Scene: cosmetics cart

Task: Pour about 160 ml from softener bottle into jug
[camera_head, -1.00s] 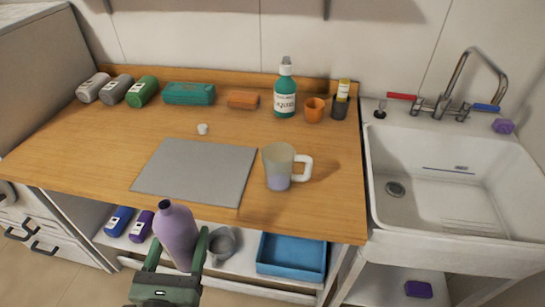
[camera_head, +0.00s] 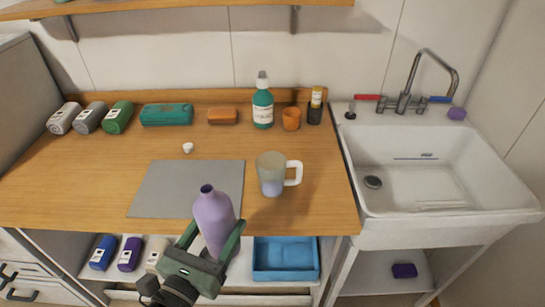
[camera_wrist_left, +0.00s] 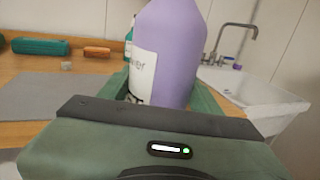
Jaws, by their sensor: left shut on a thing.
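My left gripper (camera_head: 208,250) is shut on the softener bottle (camera_head: 214,216), a lilac bottle with a dark open mouth. It is held almost upright, leaning slightly, in front of the counter's front edge. In the left wrist view the bottle (camera_wrist_left: 168,50) stands between the fingers with a white label partly in sight. The jug (camera_head: 271,174), translucent with a white handle on its right, stands on the counter with lilac liquid low inside. The bottle is apart from the jug, to its lower left. A small white cap (camera_head: 188,147) lies on the counter. My right gripper is not in view.
A grey mat (camera_head: 180,185) lies left of the jug. A teal bottle (camera_head: 263,108), orange cup (camera_head: 291,120) and several containers line the back. The sink (camera_head: 420,170) is at right. A blue tray (camera_head: 285,262) sits on the shelf below.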

